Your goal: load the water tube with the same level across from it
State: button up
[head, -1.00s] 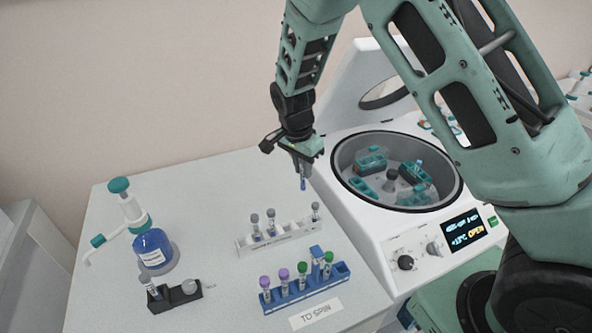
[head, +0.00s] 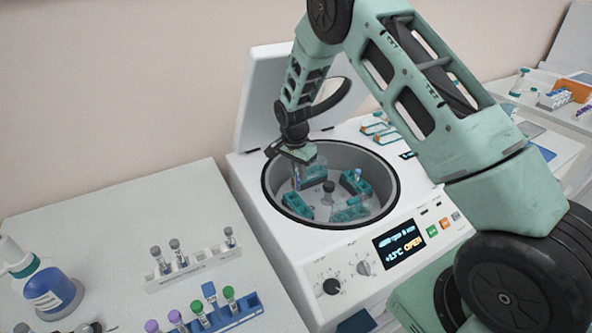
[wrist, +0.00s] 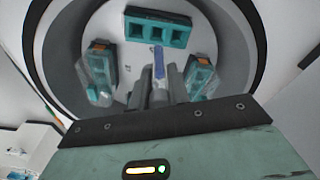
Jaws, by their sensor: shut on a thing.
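My gripper (head: 296,168) is shut on a slim tube with blue liquid (wrist: 159,66) and holds it over the left part of the open centrifuge bowl (head: 272,200). In the wrist view the tube points toward a teal bucket (wrist: 157,12) with several holes. Teal buckets stand left (wrist: 97,68) and right (wrist: 200,77) of it. In the head view a bucket at the right of the bowl (head: 352,188) has a small blue-topped thing in it, perhaps a tube. The tube's tip is close to the buckets; I cannot tell whether it touches one.
The centrifuge lid (head: 262,90) stands open behind the bowl. On the left table are a white rack (head: 195,268) with grey-capped tubes, a blue rack (head: 236,316) with purple- and green-capped tubes, and a blue dispenser bottle (head: 50,292). The rotor hub (head: 328,187) stands mid-bowl.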

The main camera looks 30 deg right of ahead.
aim_at(297, 190)
jog(key=shift+f+b, duration=1.15)
jog(key=shift+f, duration=1.1)
jog(key=shift+f+b, duration=0.5)
jog(key=shift+b, duration=0.15)
jog(key=shift+f+b, duration=0.35)
jog(key=shift+f, duration=0.15)
jog(key=shift+f, duration=0.1)
jog(key=shift+f+b, duration=1.15)
jog(key=shift+f, duration=0.25)
jog(key=shift+f, duration=0.2)
jog(key=o, duration=0.8)
